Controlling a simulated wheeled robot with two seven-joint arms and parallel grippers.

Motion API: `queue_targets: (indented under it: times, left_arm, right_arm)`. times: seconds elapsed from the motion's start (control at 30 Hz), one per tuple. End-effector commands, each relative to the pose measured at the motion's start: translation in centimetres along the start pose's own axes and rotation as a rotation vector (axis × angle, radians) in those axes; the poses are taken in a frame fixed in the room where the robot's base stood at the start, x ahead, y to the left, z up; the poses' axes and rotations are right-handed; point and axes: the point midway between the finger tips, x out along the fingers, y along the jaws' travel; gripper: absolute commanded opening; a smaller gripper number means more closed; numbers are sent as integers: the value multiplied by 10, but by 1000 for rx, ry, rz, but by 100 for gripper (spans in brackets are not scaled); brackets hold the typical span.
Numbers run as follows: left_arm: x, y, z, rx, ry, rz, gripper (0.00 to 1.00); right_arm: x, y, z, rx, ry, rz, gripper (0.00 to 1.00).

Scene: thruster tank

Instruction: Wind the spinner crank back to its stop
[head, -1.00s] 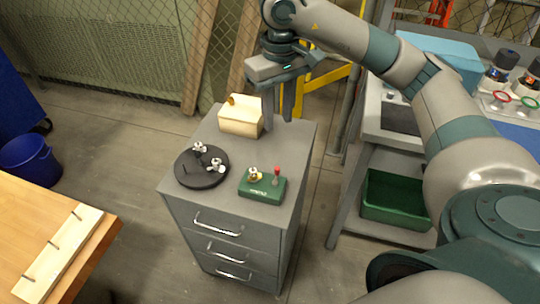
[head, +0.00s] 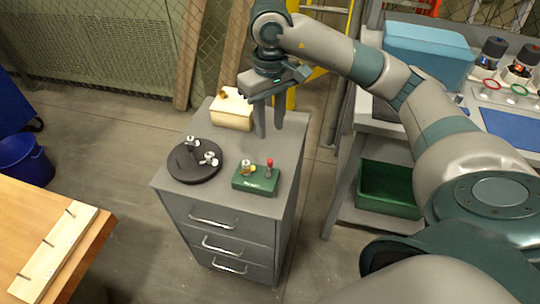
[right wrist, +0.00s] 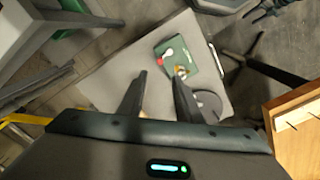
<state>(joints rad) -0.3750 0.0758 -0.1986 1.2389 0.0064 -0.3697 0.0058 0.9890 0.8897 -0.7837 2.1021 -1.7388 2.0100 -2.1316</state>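A small green box (head: 254,181) sits on top of the grey cabinet. On it are a red-knobbed crank (head: 269,168) at the right and a small white and yellow fitting (head: 246,168) at the left. Left of it lies a round black plate (head: 194,161) carrying small white-tipped fittings. My right gripper (head: 269,134) points down above the cabinet's back right part, behind and above the green box, open and empty. In the right wrist view, its fingers (right wrist: 157,75) are apart and the box (right wrist: 184,57) and red knob (right wrist: 168,52) lie beyond them. My left gripper is not in view.
A cream box (head: 232,111) stands at the cabinet's back edge. The cabinet top (head: 218,196) is clear around the green box. A workbench with a green bin (head: 389,190) stands at the right, and a wooden table (head: 87,252) at the left.

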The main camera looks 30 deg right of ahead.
Motion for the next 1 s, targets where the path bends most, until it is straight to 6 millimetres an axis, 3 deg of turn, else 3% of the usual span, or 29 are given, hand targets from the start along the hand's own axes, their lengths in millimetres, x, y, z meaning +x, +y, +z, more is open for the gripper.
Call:
queue_targets:
  times: [0.5, 0.7, 1.0]
  left_arm:
    - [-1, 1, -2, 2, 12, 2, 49]
    - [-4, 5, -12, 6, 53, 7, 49]
    - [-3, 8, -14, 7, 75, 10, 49]
  right_arm:
    - [70, 0, 2, 1, -5, -1, 31]
    - [100, 0, 2, 0, -5, 0, 31]
    - [123, 0, 0, 0, -1, 0, 31]
